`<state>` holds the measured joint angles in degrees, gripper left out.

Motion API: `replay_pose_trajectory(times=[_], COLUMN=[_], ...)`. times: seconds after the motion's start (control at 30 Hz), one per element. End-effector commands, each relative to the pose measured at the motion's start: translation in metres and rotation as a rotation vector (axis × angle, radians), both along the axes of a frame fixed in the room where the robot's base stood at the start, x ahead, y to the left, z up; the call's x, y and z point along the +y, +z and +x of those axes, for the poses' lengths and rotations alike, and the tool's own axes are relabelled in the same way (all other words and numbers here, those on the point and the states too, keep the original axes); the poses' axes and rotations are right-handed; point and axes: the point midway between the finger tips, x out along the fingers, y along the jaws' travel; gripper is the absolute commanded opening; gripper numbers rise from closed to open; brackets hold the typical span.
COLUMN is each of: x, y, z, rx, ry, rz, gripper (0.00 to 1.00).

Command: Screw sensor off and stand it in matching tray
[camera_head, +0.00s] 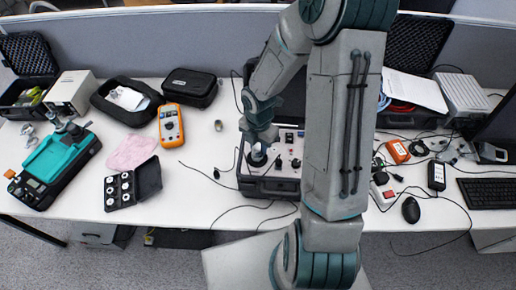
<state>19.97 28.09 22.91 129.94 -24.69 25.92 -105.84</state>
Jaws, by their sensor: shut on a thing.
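My gripper (258,153) points down over the left part of a dark calibration unit (284,185) with a knobbed panel. It is shut on what appears to be the sensor, at the unit's round black mount. The fingers hide the sensor, so I cannot tell whether it is still threaded on. A small metal cylinder (218,125) stands apart on the table, left of the unit. A black open case (147,180) at the left holds a tray with several white round seats (112,190). Labels are too small to read.
An orange multimeter (171,126), a pink cloth (132,152) and a teal device (62,155) lie on the left. A thin cable (200,174) runs left of the unit. Bare white table (190,205) lies between tray and unit. Cables, an orange box and a mouse (411,210) crowd the right.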

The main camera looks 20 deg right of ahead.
Motion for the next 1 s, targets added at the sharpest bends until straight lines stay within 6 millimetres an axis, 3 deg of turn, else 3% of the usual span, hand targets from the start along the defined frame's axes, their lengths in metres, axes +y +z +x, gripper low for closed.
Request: replay_pose_trajectory(times=[0.23,0.27,0.33,0.6,0.63,1.0], x=[0.0062,0.0062,0.0058,-0.0004,-0.0007,-0.0011], y=[-0.0035,-0.0036,-0.0035,-0.0016,-0.0016,-0.0012], z=[-0.0020,-0.0020,-0.0024,-0.0012,-0.0011,-0.0004], rx=[0.004,0.005,0.005,0.003,0.003,0.001], ry=[0.012,0.011,0.010,-0.001,-0.001,-0.030], rz=[0.008,0.009,0.008,0.004,0.003,0.001], gripper=[0.00,0.35,0.52,0.52,0.59,0.59])
